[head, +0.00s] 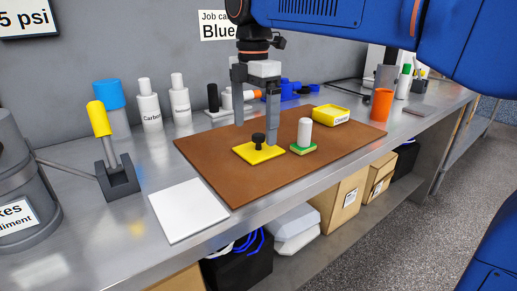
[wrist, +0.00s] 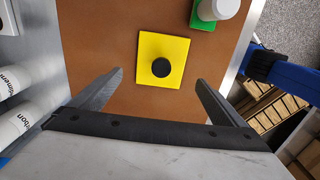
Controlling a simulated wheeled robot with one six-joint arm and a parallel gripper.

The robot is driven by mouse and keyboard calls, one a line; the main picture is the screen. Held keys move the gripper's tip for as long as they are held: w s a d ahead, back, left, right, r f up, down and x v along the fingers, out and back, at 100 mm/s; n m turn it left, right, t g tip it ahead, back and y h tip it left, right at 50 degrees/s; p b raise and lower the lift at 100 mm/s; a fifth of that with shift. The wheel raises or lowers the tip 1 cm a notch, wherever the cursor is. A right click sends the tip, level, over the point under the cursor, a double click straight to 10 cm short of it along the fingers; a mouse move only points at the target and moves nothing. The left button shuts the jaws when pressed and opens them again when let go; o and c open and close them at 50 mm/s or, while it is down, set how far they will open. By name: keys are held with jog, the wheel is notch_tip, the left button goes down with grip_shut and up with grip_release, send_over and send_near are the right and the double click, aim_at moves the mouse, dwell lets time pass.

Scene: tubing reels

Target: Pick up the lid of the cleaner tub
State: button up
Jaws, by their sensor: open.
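The lid (head: 258,152) is a flat yellow square with a black knob (head: 258,139) on top, lying on the brown mat (head: 215,172). It also shows in the wrist view (wrist: 174,48), ahead of the fingers. My gripper (head: 256,122) is open and empty, pointing down close to the lid. In the wrist view my gripper (wrist: 159,78) has its two fingers spread wide, with nothing between them.
A white cylinder on a green and yellow base (head: 304,135) stands just right of the lid. A white square (head: 188,210) lies at the mat's left. An orange cup (head: 382,104) stands right of the mat. White bottles (head: 150,105) line the wall side.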

aim_at(254, 136)
jog(key=shift+f, duration=2.45)
jog(key=c, duration=1.1)
